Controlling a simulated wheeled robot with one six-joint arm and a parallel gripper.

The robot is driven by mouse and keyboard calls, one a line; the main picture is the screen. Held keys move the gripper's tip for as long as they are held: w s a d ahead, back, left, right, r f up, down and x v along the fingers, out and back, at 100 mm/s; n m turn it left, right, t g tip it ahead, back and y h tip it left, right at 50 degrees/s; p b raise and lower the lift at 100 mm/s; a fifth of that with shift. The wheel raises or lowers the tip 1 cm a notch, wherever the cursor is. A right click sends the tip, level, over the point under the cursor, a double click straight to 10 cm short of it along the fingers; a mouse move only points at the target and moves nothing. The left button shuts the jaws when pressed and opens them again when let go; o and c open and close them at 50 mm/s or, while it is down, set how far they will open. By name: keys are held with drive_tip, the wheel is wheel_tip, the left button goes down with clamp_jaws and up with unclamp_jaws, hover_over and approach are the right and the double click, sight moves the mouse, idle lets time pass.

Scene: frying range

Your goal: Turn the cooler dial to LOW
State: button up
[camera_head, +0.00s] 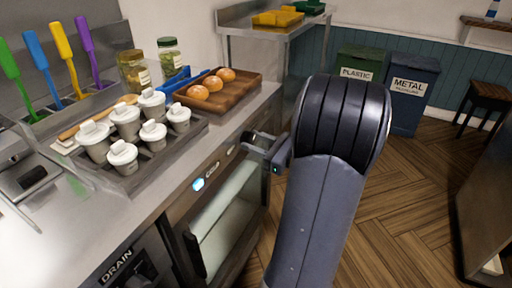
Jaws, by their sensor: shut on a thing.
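The cooler (222,215) is built in under the steel counter, with a glass front and a control strip above it. The strip carries a small lit blue display (198,184) and a label. My gripper (248,142) is at the right part of this strip, its fingers pointing left against the panel. It is shut on the cooler dial, which the fingers mostly hide. The dial's pointer and the LOW mark cannot be made out.
The counter (150,212) above holds a tray of lidded white pots (124,155), jars and a wooden tray of buns (240,92). A DRAIN control (118,268) is at lower left.

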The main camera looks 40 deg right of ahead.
drive_tip(key=n+b, duration=0.6)
drive_tip(key=shift+f+n+y, duration=0.3)
drive_tip(key=shift+f+n, duration=0.05)
drive_tip(key=shift+n, duration=0.05)
drive_tip(key=n+b, duration=0.3)
drive_tip(key=n, duration=0.1)
drive_tip(key=shift+r+y+b, duration=0.15)
drive_tip(key=shift+y+b, duration=0.15)
drive_tip(key=shift+n, duration=0.3)
drive_tip(key=o, duration=1)
drive_tip(key=shift+r, duration=0.1)
drive_tip(key=shift+d, duration=0.1)
drive_tip(key=p+v, duration=0.2)
drive_tip(key=v, duration=0.8)
drive_tip(key=shift+s, duration=0.35)
